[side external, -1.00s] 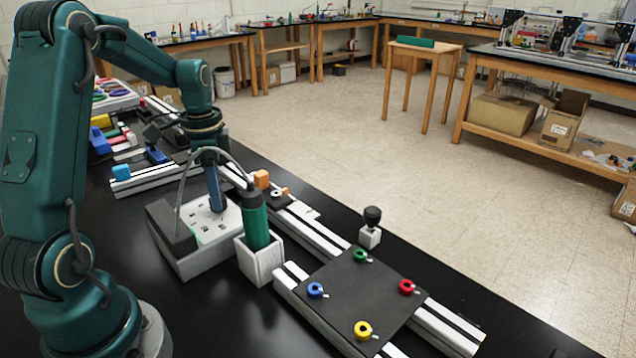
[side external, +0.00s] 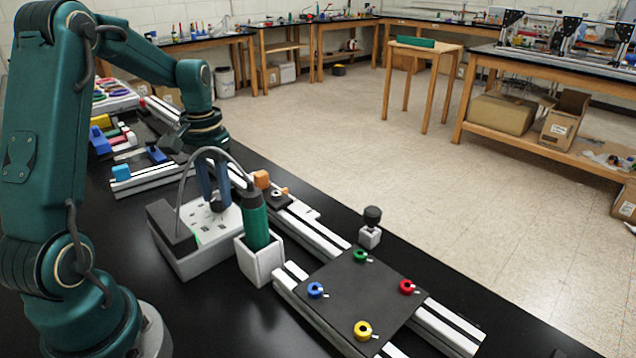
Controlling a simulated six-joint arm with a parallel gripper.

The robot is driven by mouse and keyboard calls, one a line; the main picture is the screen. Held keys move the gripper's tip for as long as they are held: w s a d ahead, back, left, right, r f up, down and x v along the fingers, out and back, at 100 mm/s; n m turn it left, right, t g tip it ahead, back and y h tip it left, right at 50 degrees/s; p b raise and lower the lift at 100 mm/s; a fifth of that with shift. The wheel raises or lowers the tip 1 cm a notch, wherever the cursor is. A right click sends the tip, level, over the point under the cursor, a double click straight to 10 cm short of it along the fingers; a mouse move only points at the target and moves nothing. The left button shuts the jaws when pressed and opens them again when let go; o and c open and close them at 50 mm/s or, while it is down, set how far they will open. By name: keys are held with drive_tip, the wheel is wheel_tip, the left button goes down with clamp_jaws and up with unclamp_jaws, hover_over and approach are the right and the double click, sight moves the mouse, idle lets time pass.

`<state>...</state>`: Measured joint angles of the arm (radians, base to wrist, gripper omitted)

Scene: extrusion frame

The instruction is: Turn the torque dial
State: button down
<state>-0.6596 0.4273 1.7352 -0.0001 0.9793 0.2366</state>
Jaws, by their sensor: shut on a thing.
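A grey control box (side external: 188,262) with a pale top plate stands on the black bench, left of centre. My gripper (side external: 214,203) points down over that plate, with its two blue fingers side by side. It is shut on the torque dial (side external: 218,207), a small dark knob mostly hidden between the fingertips. The dial's pointer and the marks around it are too small to read. A green screwdriver (side external: 256,222) stands upright in a white holder (side external: 262,263) just right of the box, with a grey cable arching from it across the box.
A dark plate (side external: 362,290) with green, red, blue and yellow rings lies on rails to the right. A black-topped knob piece (side external: 371,228) stands behind it. An orange block (side external: 261,179) sits on the rail behind the screwdriver. Bare bench lies in front of the box.

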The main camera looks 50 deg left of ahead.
sight(217, 197)
drive_tip(key=n, duration=0.4)
drive_tip(key=shift+n, duration=0.3)
drive_tip(key=n, duration=0.4)
drive_tip(key=shift+r, duration=0.1)
drive_tip(key=shift+n, duration=0.4)
drive_tip(key=shift+c, duration=2.3)
unclamp_jaws()
drive_tip(key=shift+r, duration=2.55)
